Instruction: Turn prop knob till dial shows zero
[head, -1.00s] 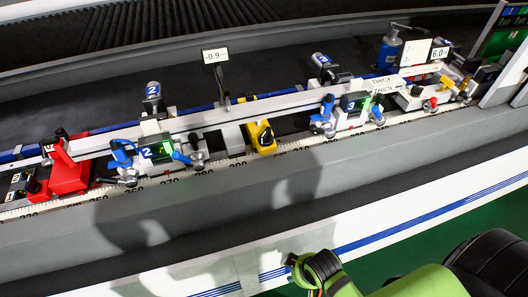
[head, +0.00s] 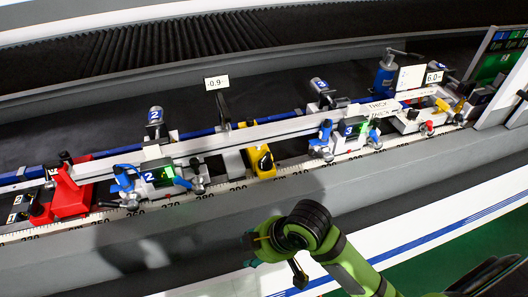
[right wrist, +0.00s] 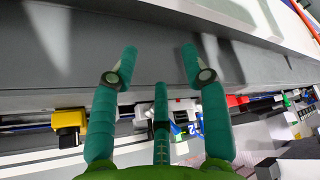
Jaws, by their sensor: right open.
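The yellow prop (head: 260,160) stands on the rail between clamp units 2 and 3, with a dark knob-like part on its front face. Above it, a small white readout (head: 216,83) shows -0.9 beside a dark upright post. My right gripper (head: 262,250) is in front of the machine and below the prop, apart from it. In the right wrist view, the right gripper (right wrist: 158,60) has its fingers spread with nothing between them. The yellow prop (right wrist: 68,120) lies left of the fingers there. My left gripper is not in view.
A red stop (head: 70,195) stands at the left of the rail. Clamp unit 2 (head: 155,178) and clamp unit 3 (head: 345,135) flank the prop, with blue handles. A numbered scale runs along the front. The grey front ledge (head: 230,222) is largely clear.

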